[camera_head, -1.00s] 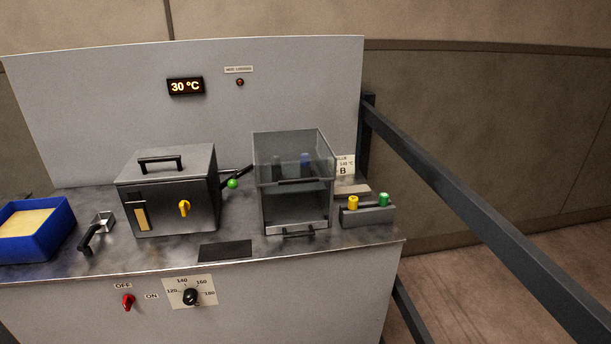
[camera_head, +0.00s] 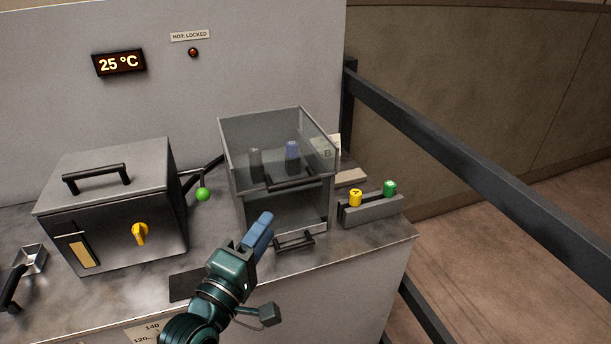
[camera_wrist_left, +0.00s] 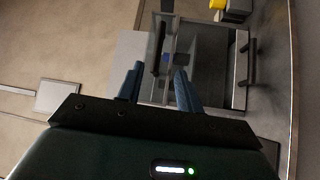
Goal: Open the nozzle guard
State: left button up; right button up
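A clear-walled box stands right of centre on the bench, and its glass guard (camera_head: 258,160) has a dark horizontal handle (camera_head: 290,183) across the front. Behind the glass are a dark cylinder (camera_head: 255,163) and a blue one (camera_head: 292,152). A second dark handle (camera_head: 295,240) is low on the box's front. My left gripper (camera_head: 264,228) is in front of the box, below the guard handle, with blue fingers pointing up towards it. In the left wrist view its fingertips (camera_wrist_left: 158,68) are apart with nothing between them, and the guard's handle (camera_wrist_left: 159,48) shows just beyond. My right gripper is not in view.
A steel oven box (camera_head: 110,205) with a yellow knob stands at left. A green ball-ended lever (camera_head: 202,194) sits between the boxes. A grey holder (camera_head: 372,210) with yellow and green caps is at right. A dark rail (camera_head: 480,170) runs along the right.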

aim_at(297, 180)
pick_arm(q)
jog(key=p+x, duration=0.1)
jog(key=x, duration=1.2)
jog(key=shift+d, duration=0.1)
jog(key=shift+c, duration=0.6)
grip_shut()
